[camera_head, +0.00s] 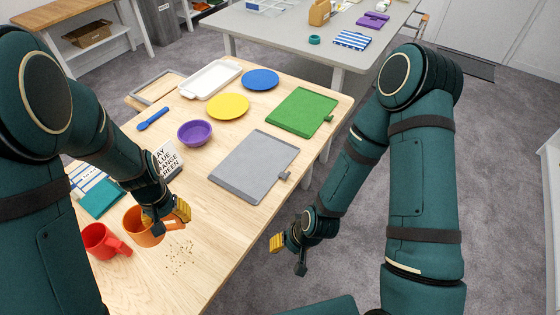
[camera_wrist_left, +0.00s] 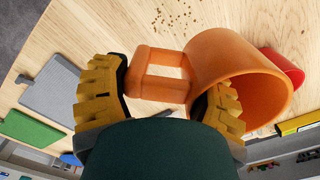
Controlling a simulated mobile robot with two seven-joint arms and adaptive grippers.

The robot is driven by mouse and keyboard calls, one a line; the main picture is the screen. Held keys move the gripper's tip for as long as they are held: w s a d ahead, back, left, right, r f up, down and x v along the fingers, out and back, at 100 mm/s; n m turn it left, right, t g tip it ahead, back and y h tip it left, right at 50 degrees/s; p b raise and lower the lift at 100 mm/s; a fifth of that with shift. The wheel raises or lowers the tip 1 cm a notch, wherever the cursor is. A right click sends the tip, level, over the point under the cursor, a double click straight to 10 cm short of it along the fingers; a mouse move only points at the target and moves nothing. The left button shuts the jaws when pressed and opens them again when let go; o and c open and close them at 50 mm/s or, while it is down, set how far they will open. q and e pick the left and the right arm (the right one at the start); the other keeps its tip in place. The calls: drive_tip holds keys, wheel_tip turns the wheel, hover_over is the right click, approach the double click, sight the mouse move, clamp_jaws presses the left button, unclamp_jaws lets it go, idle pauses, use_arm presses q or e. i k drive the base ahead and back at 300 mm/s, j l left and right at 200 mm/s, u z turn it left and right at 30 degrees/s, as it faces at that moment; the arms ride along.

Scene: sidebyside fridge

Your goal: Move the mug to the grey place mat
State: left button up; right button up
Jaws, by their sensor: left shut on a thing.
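An orange mug (camera_head: 138,229) is at the near left of the wooden table, beside a red mug (camera_head: 100,242). My left gripper (camera_head: 168,213) is shut on the orange mug, which also shows large in the left wrist view (camera_wrist_left: 240,70). One finger is outside the handle and the other is at the mug's rim, apparently inside. I cannot tell whether the mug touches the table. The grey place mat (camera_head: 252,170) lies flat and empty at the table's right edge. My right gripper (camera_head: 287,256) is open and empty, off the table's right side.
Crumbs (camera_head: 180,257) lie near the orange mug. A purple bowl (camera_head: 195,133), a lettered block (camera_head: 168,160), a yellow plate (camera_head: 228,106), a blue plate (camera_head: 260,79) and a green mat (camera_head: 302,112) are farther back. Bare wood lies between the mug and the grey mat.

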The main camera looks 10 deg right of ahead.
sight(260, 158)
drive_tip(key=i+l+z, duration=0.2)
drive_tip(key=z, duration=0.2)
drive_tip(key=i+z, duration=0.35)
drive_tip(key=i+l, duration=0.1)
drive_tip(key=i, duration=0.35)
